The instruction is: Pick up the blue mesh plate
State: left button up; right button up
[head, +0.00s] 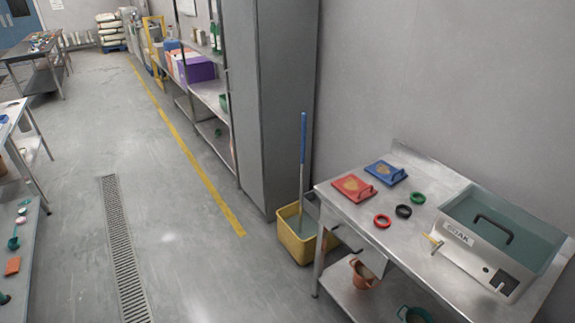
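The blue mesh plate (378,175) lies flat at the back left of the steel table on the right of the head view. Neither of my grippers shows in the head view.
A yellow mop bucket (296,244) stands left of the table. A grey cabinet (280,100) is behind. Open floor (190,270) lies to the left.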

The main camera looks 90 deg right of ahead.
aim_at(386, 174)
jog(key=z, duration=3.8)
jog(key=j+z, duration=0.15)
jog(key=z, duration=0.25)
jog(key=i+j+z, duration=0.1)
jog(key=z, duration=0.25)
jog(key=j+z, duration=0.15)
jog(key=z, duration=0.25)
jog(key=j+z, duration=0.2)
jog(key=j, duration=0.25)
jog(key=k+j+z, duration=0.15)
jog(key=j, duration=0.25)
jog(key=j+z, duration=0.2)
jog(key=j, duration=0.25)
jog(key=k+j+z, duration=0.15)
jog(key=j, duration=0.25)
jog(key=k+j+z, duration=0.2)
jog(key=j, duration=0.15)
jog(key=k+j, duration=0.1)
jog(key=j, duration=0.3)
jog(key=k+j, duration=0.15)
jog(key=j, duration=0.3)
jog(key=k+j, duration=0.1)
jog(key=j, duration=0.3)
jog(key=k+j, duration=0.1)
jog(key=j, duration=0.4)
jog(key=i+z, duration=0.05)
